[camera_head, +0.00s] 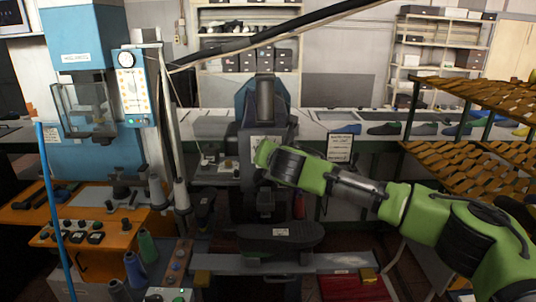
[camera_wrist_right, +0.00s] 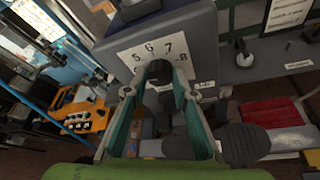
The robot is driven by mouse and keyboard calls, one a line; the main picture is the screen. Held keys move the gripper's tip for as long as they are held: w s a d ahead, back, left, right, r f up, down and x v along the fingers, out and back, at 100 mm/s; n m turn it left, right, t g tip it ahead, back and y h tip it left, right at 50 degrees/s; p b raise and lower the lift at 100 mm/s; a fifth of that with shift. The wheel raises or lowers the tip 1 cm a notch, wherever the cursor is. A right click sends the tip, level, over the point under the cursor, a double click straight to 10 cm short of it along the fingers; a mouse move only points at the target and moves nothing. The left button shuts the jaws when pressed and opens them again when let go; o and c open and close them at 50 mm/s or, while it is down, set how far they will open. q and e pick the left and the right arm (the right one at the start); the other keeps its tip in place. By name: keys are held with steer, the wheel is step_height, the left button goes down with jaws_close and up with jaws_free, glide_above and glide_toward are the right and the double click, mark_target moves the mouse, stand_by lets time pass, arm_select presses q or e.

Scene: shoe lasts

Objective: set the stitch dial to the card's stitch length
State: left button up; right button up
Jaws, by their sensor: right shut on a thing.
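The stitch dial's white plate (camera_wrist_right: 135,60) is on the front of a dark grey machine head in the right wrist view, with 5, 6, 7 and 8 legible around its upper part. The dark dial knob (camera_wrist_right: 159,69) is at its middle, between the fingertips of my right gripper (camera_wrist_right: 160,76), which is shut on it. The knob's pointer and the lower plate are hidden. In the head view my right gripper (camera_head: 264,156) reaches the machine (camera_head: 264,100) from the right. A framed card (camera_head: 340,148) stands right of the machine; its writing is too small to read. My left gripper is not in view.
A dark sole-shaped piece (camera_head: 280,237) sits below the machine head. An orange bench (camera_head: 85,225) with controls and thread cones is at the left. Brown racks (camera_head: 470,160) stand at the right. Shoes line the bench behind.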

steer(key=shift+f, duration=0.2)
stand_by(0.3)
steer(key=o, duration=1.1)
steer(key=shift+r, duration=0.1)
steer(key=shift+r, duration=0.1)
steer(key=v, duration=1.2)
steer(key=shift+a, duration=0.1)
